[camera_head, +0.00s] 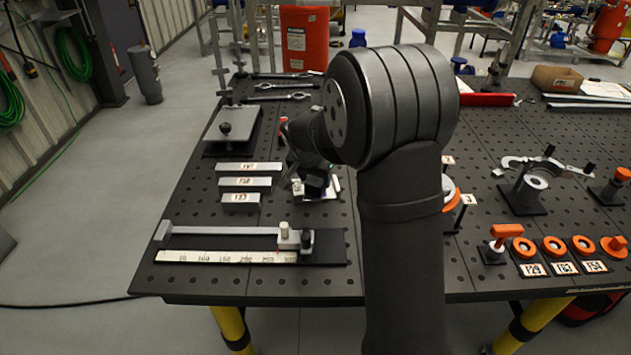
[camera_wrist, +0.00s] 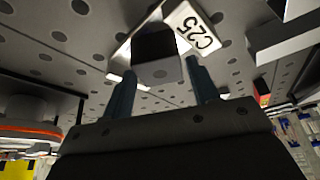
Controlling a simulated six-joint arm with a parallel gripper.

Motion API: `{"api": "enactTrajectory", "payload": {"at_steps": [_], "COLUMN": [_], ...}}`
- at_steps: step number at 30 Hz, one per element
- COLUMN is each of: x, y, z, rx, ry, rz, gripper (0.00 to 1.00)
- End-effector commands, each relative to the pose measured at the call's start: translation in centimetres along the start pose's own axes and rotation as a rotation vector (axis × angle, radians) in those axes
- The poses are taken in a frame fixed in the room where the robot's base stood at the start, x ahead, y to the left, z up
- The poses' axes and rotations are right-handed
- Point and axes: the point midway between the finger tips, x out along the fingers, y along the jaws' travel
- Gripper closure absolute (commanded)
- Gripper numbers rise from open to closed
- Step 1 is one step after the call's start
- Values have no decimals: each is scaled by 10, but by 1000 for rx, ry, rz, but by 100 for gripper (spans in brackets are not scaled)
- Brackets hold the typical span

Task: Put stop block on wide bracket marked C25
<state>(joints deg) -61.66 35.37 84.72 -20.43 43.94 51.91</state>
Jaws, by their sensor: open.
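In the wrist view, a dark grey block (camera_wrist: 156,52), which looks like the stop block, is between the two blue-grey fingers of my open gripper (camera_wrist: 160,82). Gaps show on both sides of it. The pale bracket with the white C25 label (camera_wrist: 190,30) is right behind the block, and part of it is hidden. The block appears to be on or against it; contact cannot be told. In the head view my gripper (camera_head: 316,186) is low over the table, left of my arm, with a white labelled piece (camera_head: 333,186) beside it. My arm hides part of this spot.
Several labelled bars (camera_head: 245,182) lie to the left of my gripper on the perforated table (camera_head: 330,285). A rail fixture with a scale (camera_head: 228,257) lies in front. A plate stand (camera_head: 230,130) is behind left. Orange-ringed parts (camera_head: 553,246) stand right.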

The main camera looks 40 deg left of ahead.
Motion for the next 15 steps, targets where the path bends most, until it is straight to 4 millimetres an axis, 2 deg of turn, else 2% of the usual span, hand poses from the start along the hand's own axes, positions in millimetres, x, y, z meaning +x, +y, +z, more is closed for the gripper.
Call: {"api": "enactTrajectory", "payload": {"at_steps": [3, 9, 15], "x": [-28, -69, -95], "y": [-1, 0, 0], "z": [-1, 0, 0], "rx": [0, 1, 1], "ry": [4, 3, 1], "rz": [-3, -3, -1], "gripper": [46, 46, 46]}}
